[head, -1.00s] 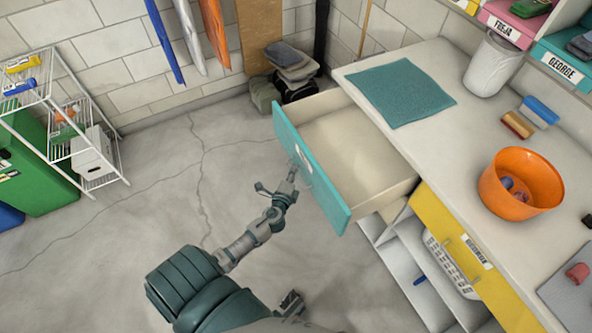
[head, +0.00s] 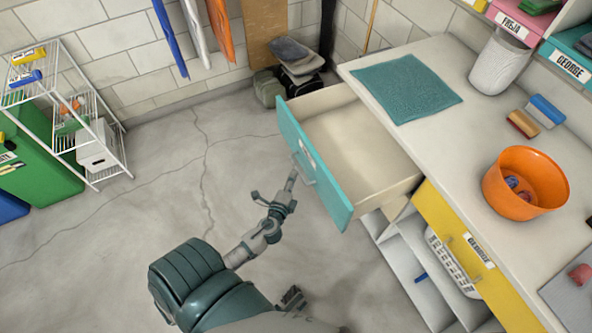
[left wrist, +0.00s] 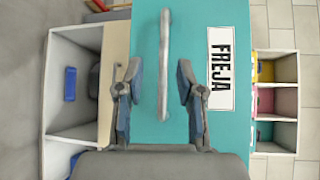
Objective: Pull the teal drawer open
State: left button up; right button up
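The teal drawer (head: 325,185) stands pulled well out from the white-topped bench in the head view, and its pale inside looks empty. Its front fills the middle of the left wrist view (left wrist: 180,125), with a FREJA label beside a grey bar handle (left wrist: 164,65). My left gripper (head: 275,194) is just in front of the drawer front in the head view. In the left wrist view its fingers (left wrist: 157,98) are spread on both sides of the handle, with gaps, and hold nothing. A small dark part low in the head view may be my right gripper (head: 292,297); its fingers are unclear.
A yellow drawer (head: 450,240) is to the right of the teal one, above open white shelves. The bench top bears a teal mat (head: 407,88) and an orange bowl (head: 500,185). A white wire rack (head: 110,150) stands at left. The floor between is clear.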

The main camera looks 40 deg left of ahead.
pick_arm(q)
jog(key=f+v, duration=0.1)
jog(key=v, duration=0.5)
jog(key=shift+r, duration=0.45)
pick_arm(e)
jog(key=shift+d, duration=0.1)
pick_arm(q)
jog(key=shift+d, duration=0.1)
jog(key=s+d+f+n+g+h+p, duration=0.1)
jog(key=s+f+n+g+p, duration=0.15)
jog(key=f, duration=0.45)
jog(key=s+d+f+n+g+h+p, duration=0.15)
jog(key=s+f+n+g, duration=0.25)
jog(key=f, duration=0.4)
jog(key=s+d+f+n+g+h+p, duration=0.2)
jog(key=s+d+f+n+g+h, duration=0.2)
jog(key=s+d+f, duration=0.7)
jog(key=s+f+n+g, duration=0.2)
jog(key=s+g, duration=0.1)
jog(key=s, duration=0.1)
jog(key=shift+s+d+p, duration=0.15)
jog(key=shift+d+p, duration=0.15)
jog(key=shift+d, duration=0.05)
pick_arm(e)
jog(key=s+f, duration=0.4)
jog(key=f, duration=1.3)
jog(key=shift+d+g, duration=0.2)
jog(key=shift+g, duration=0.1)
